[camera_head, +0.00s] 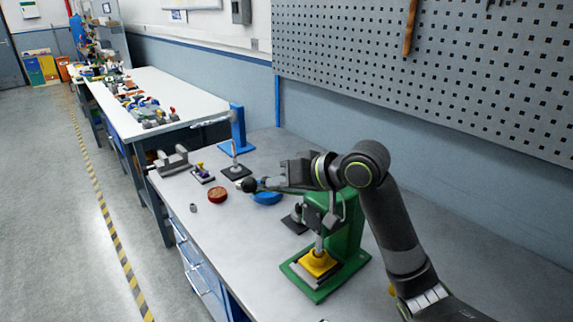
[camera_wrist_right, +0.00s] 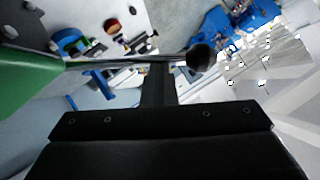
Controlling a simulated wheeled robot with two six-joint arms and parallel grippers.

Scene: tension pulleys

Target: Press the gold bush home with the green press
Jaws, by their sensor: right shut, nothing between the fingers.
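The green press (camera_head: 349,238) stands on the bench with a yellow-gold part (camera_head: 318,262) under its ram. I cannot tell the bush from its seat there, or how deep it sits. The press lever ends in a black knob (camera_head: 250,185), out to the left of the press. The wrist view shows the knob (camera_wrist_right: 201,57) close beyond my fingers, with the lever rod running to the green press body at left. My right gripper (camera_wrist_right: 156,82) is shut and empty beside the lever; I cannot tell whether it touches. My left gripper is not in view.
A blue dish (camera_head: 267,198), a red round part (camera_head: 217,195) and a small grey ring (camera_head: 194,208) lie left of the press. A blue stand (camera_head: 237,130) and a grey vise-like block (camera_head: 170,162) are farther back. The bench front is clear.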

